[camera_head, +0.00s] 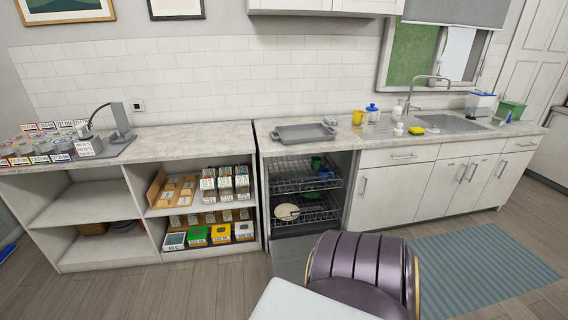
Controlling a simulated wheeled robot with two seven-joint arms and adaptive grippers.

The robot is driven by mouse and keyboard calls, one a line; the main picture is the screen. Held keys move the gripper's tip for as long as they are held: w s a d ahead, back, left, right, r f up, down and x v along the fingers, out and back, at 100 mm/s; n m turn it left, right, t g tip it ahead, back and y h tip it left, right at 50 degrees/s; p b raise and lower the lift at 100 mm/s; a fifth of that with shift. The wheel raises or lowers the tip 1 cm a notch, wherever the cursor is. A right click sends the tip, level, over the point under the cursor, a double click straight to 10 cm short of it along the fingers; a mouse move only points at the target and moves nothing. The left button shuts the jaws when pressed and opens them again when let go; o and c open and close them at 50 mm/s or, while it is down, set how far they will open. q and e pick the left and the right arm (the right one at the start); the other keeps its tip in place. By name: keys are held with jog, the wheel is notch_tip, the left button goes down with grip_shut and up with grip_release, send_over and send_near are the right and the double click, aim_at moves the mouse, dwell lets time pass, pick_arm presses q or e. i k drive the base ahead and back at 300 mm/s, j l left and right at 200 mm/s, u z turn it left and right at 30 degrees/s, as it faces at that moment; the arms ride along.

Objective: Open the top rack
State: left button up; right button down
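The dishwasher (262,190) stands open under the counter in the middle of the head view, with its door (290,262) lowered at the front. Its top rack (290,186) is a wire basket that appears to sit inside the opening. A green cup (317,162) and a small blue item (326,172) are in it. The lower rack (300,225) sits below with a pale plate (287,212) and a green dish (312,195). Neither of my grippers is in view. The lower part of the door is hidden at the bottom.
A grey tray (303,133) lies on the counter above the dishwasher. An open shelf unit (92,200) with boxes stands to the left. Closed cabinets (388,195) and a sink (452,124) are to the right. A blue-grey rug (485,268) lies on the floor.

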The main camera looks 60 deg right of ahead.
aim_at(309, 178)
jog(key=i+j+u, duration=0.15)
jog(key=i, duration=0.35)
jog(key=i+z, duration=0.35)
jog(key=i+j+z, duration=0.15)
jog(key=i+z, duration=0.15)
jog(key=i+l+z, duration=0.1)
jog(key=i+z, duration=0.55)
jog(key=z, duration=0.2)
jog(key=i+z, duration=0.65)
jog(key=z, duration=0.15)
jog(key=i+z, duration=0.2)
jog(key=z, duration=0.2)
jog(key=i+j+z, duration=0.15)
jog(key=z, duration=0.3)
jog(key=i+z, duration=0.25)
jog(key=z, duration=0.15)
jog(key=i+j+z, duration=0.2)
jog(key=z, duration=0.2)
jog(key=i+j+z, duration=0.1)
jog(key=i+z, duration=0.15)
jog(key=z, duration=0.2)
jog(key=i+j+z, duration=0.15)
jog(key=z, duration=0.25)
jog(key=i+j, duration=0.05)
jog(key=i, duration=0.05)
